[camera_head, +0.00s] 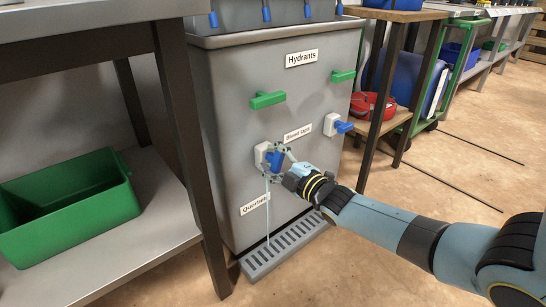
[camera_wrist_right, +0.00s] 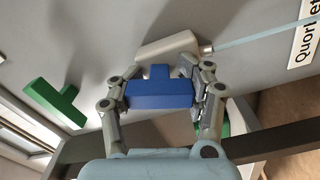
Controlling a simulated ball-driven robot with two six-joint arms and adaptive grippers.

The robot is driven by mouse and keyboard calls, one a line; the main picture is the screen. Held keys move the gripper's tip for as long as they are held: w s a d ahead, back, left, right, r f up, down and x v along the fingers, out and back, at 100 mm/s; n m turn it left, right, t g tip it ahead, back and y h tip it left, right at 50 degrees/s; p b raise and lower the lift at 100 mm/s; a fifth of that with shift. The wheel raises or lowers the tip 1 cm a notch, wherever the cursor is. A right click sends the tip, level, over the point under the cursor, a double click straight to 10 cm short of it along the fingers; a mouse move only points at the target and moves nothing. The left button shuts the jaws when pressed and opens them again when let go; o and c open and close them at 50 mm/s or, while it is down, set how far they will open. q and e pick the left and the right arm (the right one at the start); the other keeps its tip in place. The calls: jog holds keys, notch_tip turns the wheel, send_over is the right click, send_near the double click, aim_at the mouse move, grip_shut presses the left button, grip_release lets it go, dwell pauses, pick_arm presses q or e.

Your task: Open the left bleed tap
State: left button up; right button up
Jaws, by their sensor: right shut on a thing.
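The left bleed tap (camera_head: 261,153) is a white body on the grey cabinet front, with a blue handle (camera_head: 274,160). My right gripper (camera_head: 283,160) is shut on that handle. In the right wrist view the blue T-shaped handle (camera_wrist_right: 160,94) lies between the two fingers of my right gripper (camera_wrist_right: 158,97), in front of the white tap body (camera_wrist_right: 168,48). A thin pale-blue stream (camera_head: 268,208) runs from the tap's spout down to the slotted drain grate (camera_head: 283,246). My left gripper is not in view.
The right bleed tap (camera_head: 331,124) has a blue handle. Green hydrant handles (camera_head: 268,99) (camera_head: 343,76) sit above. A dark bench leg (camera_head: 190,150) stands close on the left, near a green bin (camera_head: 70,205). Floor at right is mostly clear.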

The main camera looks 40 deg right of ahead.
jog(key=shift+o, duration=0.2)
jog(key=shift+f+n, duration=0.15)
jog(key=shift+n, duration=2.05)
jog(key=o, duration=1.3)
jog(key=shift+s, duration=0.15)
jog(key=s, duration=0.7)
jog(key=s+d, duration=0.1)
jog(key=s, duration=0.3)
jog(key=shift+s, duration=0.35)
